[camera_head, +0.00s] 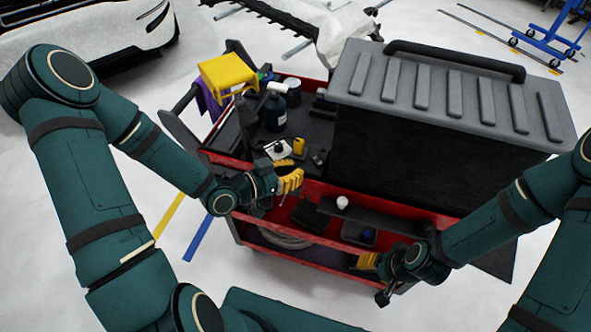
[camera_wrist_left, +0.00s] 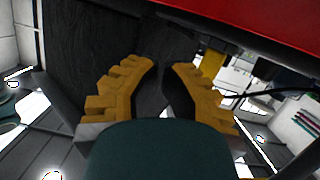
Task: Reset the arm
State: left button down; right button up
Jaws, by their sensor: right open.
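In the head view my left gripper (camera_head: 292,180), with yellow ribbed fingers, is over the near side of the red tool cart (camera_head: 330,196). In the left wrist view its fingertips (camera_wrist_left: 164,68) are apart, with a narrow gap and nothing between them. My right gripper (camera_head: 366,262) is lower, at the cart's near right side by the lower shelf. It is open, and its fingers are small and partly hidden by the wrist.
A large grey-lidded black case (camera_head: 420,150) stands on the cart's right. A small white cup (camera_head: 342,202) is near the front.

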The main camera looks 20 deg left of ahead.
dwell(0.3)
pick_arm(q)
jog(key=s+d+f+n+g+y, duration=0.2)
jog(key=s+f+n+g+y, duration=0.1)
jog(key=s+f+n+g, duration=0.1)
jog(key=s+d+f+n+g+y, duration=0.2)
jog(key=s+f+g, duration=0.4)
jog(key=f, duration=0.5)
jog(key=shift+s+d+n+y, duration=0.4)
jog(key=shift+s+d+n, duration=0.35)
jog(key=shift+s+n, duration=0.25)
